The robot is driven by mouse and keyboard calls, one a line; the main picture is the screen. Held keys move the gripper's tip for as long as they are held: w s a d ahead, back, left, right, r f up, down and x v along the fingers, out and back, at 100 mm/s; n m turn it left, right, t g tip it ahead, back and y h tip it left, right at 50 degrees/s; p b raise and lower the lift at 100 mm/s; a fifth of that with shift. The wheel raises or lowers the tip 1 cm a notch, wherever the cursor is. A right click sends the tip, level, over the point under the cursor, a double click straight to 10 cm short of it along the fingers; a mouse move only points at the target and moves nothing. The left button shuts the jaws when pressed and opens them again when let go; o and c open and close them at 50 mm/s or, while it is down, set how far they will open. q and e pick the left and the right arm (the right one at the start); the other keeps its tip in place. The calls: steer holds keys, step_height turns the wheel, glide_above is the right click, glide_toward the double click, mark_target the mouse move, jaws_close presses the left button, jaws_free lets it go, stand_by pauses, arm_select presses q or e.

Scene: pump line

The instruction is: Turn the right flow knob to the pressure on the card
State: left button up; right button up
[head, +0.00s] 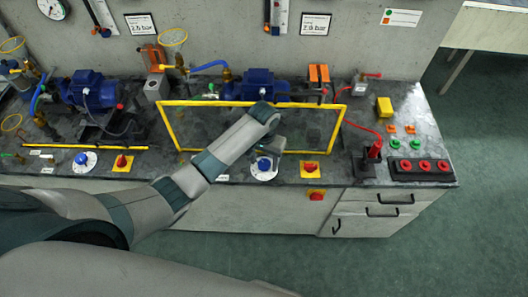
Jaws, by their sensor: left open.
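My left gripper (269,155) is open, just above and beside the knob. The gripper partly hides it, and I cannot tell whether they touch. The card (315,24) on the wall above the right pump reads something like 2.6 bar; its first digits are unclear. A second card (141,24) hangs above the left pump. The right line's gauge face is not in view. My right gripper is not in view.
The yellow-framed guard (165,127) stands before the right blue pump (258,84). A red switch on a yellow plate (310,168) sits right of the knob. Another blue knob (82,158) is at the left. A black box with red buttons (419,168) is at the right end.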

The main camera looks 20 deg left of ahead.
arm_select(q)
step_height(320, 180, up, 8)
steer(key=shift+w+f+b, duration=0.1)
steer(key=shift+b, duration=1)
step_height(320, 180, up, 7)
steer(key=p, duration=0.2)
glide_above(264, 164)
steer(key=shift+r, duration=1.25)
